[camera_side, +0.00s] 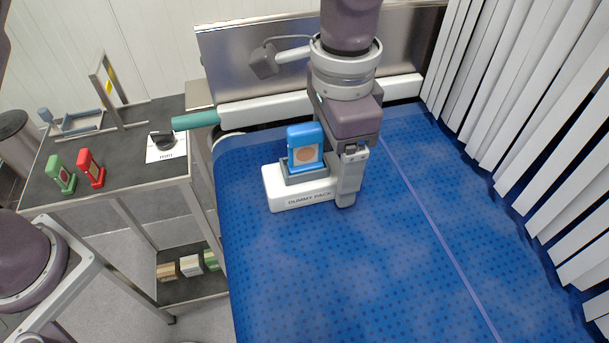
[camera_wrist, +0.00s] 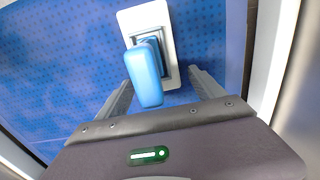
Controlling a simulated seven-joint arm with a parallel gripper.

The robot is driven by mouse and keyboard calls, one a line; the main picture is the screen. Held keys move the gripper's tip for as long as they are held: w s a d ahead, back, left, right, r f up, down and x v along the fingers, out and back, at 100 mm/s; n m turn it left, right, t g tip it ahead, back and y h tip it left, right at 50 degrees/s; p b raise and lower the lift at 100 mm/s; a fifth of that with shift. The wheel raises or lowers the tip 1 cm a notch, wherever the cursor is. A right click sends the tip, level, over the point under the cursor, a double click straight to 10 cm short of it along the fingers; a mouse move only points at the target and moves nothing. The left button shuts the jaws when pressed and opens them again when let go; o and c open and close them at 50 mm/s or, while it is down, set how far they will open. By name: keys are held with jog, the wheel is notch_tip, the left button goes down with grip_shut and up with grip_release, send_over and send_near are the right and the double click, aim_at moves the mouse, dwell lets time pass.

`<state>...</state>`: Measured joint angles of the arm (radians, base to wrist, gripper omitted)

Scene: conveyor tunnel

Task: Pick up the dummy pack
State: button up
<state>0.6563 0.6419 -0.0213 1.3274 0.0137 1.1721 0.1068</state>
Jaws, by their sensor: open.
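The dummy pack (camera_side: 278,196) is a white flat base lettered "DUMMY PACK", lying on the blue belt. A blue upright block (camera_side: 299,136) with a round orange mark stands in a grey holder on it. My gripper (camera_side: 341,180) is open at the pack's right end, pointing down, with one finger beside the base. The other finger is hidden in the side view. In the wrist view the blue block (camera_wrist: 145,76) rises from the white base (camera_wrist: 130,20), between the two spread fingers. I cannot tell whether a finger touches the pack.
The blue belt (camera_side: 350,270) is clear in front. White strip curtains (camera_side: 520,120) hang at the right. A teal-ended white rail (camera_side: 265,108) and a metal panel stand behind.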

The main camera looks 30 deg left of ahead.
grip_shut()
notch_tip(320, 180, up, 10)
jog(key=c, duration=0.7)
grip_release()
grip_shut()
